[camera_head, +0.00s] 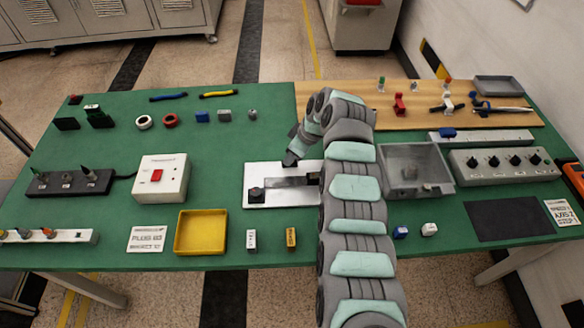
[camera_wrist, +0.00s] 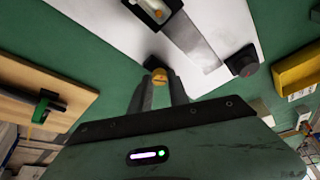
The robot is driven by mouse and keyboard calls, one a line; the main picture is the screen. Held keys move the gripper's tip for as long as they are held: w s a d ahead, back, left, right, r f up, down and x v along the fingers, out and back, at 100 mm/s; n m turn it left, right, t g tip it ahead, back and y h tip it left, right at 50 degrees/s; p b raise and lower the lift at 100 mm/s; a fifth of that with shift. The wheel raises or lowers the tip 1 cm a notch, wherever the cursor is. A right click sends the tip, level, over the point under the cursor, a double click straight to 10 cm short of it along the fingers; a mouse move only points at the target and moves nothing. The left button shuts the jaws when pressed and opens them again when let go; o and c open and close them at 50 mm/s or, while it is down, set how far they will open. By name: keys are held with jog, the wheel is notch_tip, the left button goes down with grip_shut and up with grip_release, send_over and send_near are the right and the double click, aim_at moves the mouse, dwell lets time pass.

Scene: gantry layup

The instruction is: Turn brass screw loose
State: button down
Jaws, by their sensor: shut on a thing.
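The brass screw (camera_wrist: 159,74) shows in the wrist view as a small yellow-brass head between my fingertips. My gripper (camera_wrist: 160,88) is shut on it, with one finger on each side. The screw is at the edge of a white plate (camera_wrist: 215,18); its shaft is hidden. In the head view my gripper (camera_head: 290,161) is low at the back edge of the same white plate (camera_head: 280,171), and the screw is not distinguishable there. A grey strip (camera_wrist: 190,40) lies on the plate, with a dark knob (camera_wrist: 243,60) beside one end.
A white box with a red switch (camera_head: 160,178) and a yellow tray (camera_head: 202,232) stand left of the plate. A grey bin (camera_head: 415,153) is right of my arm. Small parts line the back. Green table is bare between the switch box and plate.

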jog(key=shift+w+f+n+g+b, duration=0.1)
jog(key=shift+f+n+g+b, duration=0.4)
jog(key=shift+b, duration=1.45)
jog(key=shift+r+n+b, duration=0.35)
jog(key=shift+n+b, duration=0.25)
jog(key=shift+b, duration=0.15)
jog(key=c, duration=1.3)
grip_release()
jog(key=shift+o, duration=0.2)
jog(key=shift+r, duration=0.1)
jog(key=p+v, duration=0.2)
jog(key=v, duration=0.8)
jog(key=shift+d+r+p, duration=0.25)
jog(key=shift+r+p, duration=0.05)
